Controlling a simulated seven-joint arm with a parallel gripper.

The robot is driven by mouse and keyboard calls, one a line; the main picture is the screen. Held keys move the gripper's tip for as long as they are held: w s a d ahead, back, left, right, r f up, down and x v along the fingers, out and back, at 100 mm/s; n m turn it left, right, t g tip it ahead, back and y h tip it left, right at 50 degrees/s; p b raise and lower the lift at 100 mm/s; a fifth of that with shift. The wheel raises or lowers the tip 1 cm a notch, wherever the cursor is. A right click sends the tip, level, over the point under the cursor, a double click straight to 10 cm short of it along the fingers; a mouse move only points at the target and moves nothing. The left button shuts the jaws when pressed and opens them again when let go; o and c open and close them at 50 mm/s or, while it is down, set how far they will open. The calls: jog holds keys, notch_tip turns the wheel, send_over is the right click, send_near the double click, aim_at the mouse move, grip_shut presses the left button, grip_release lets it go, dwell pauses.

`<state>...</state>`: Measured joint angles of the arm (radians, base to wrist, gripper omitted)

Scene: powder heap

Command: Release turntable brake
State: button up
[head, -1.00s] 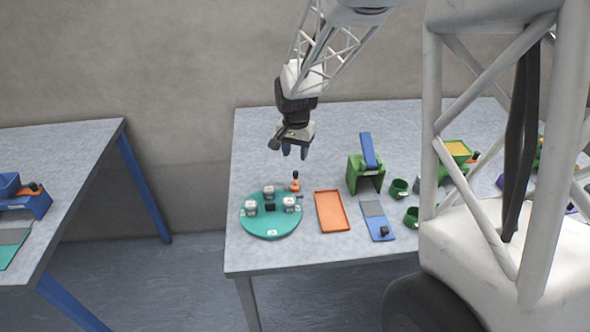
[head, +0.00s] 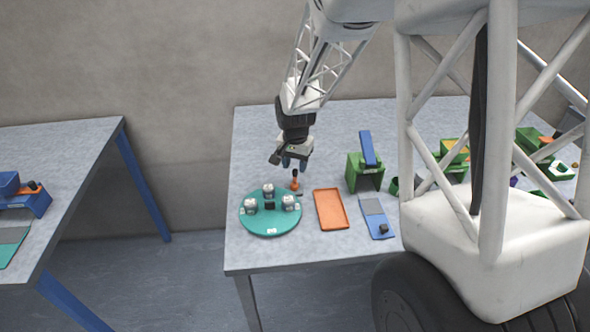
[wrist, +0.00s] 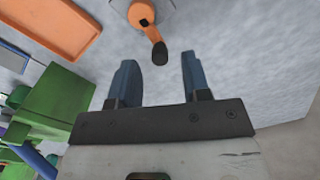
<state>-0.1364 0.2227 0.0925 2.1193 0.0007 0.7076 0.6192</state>
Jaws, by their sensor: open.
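The green turntable (head: 270,228) lies on the table near its left end, with several white-and-grey containers on it. The brake is a small orange lever with a black knob (head: 295,180), just behind the turntable's right side. In the wrist view the orange lever (wrist: 142,15) shows at the top, with its dark knob pointing toward my fingers. My gripper (head: 292,164) is open and empty, just above and behind the lever. In the wrist view its two blue fingers (wrist: 160,75) are apart, and the knob sits beyond their tips, roughly between them.
An orange tray (head: 345,224) lies right of the turntable, with a blue plate (head: 371,206) beside it. A green stand with a blue handle (head: 353,172) is behind them. Another table (head: 70,150) stands at left.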

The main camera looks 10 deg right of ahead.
aim_at(295, 179)
jog(key=shift+f, duration=1.25)
jog(key=shift+c, duration=0.2)
grip_shut()
jog(key=shift+a+n, duration=0.3)
jog(key=shift+n, duration=0.8)
